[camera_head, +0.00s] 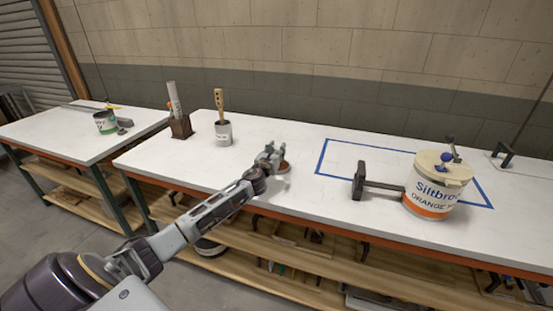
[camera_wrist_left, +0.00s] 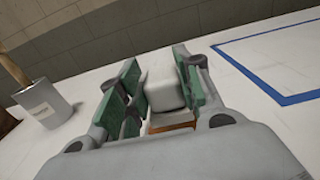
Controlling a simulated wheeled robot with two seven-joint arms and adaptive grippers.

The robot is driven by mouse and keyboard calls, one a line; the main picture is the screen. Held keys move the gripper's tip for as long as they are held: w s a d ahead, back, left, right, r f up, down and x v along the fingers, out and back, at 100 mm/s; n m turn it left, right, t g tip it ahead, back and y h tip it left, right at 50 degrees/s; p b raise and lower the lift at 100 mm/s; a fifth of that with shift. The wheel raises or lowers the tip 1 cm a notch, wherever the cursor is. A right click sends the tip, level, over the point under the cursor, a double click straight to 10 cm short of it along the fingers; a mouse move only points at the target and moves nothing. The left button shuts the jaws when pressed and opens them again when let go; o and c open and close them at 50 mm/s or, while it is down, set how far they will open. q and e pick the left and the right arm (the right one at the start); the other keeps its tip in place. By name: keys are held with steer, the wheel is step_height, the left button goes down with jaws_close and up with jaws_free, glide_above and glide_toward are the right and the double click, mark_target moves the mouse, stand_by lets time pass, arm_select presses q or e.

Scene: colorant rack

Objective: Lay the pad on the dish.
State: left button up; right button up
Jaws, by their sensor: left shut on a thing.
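My left gripper (camera_head: 271,155) is low over the white bench, left of the blue outline. In the left wrist view its green-faced fingers (camera_wrist_left: 158,85) are shut on a pale grey block (camera_wrist_left: 166,93), which appears to be the pad. An orange-brown surface (camera_wrist_left: 178,127) shows just below the block. An orange-brown rounded edge (camera_head: 284,167) also shows beside the gripper in the head view. I cannot tell whether this is the dish or part of the pad, nor whether it touches the bench. My right gripper is not in view.
A grey pot with a brush (camera_head: 223,133) and a brown holder (camera_head: 181,127) stand to the left. To the right, a labelled bucket (camera_head: 434,190) and a black mallet-like tool (camera_head: 360,181) sit by the blue outline (camera_head: 321,158). White bench top (camera_head: 300,195) is clear around the gripper.

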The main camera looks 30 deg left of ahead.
arm_select(q)
steer(key=shift+f, duration=0.3)
step_height(320, 180, down, 3)
steer(key=shift+b, duration=0.6)
steer(key=shift+f, duration=0.1)
steer(key=o, duration=1)
steer(key=shift+f, duration=0.1)
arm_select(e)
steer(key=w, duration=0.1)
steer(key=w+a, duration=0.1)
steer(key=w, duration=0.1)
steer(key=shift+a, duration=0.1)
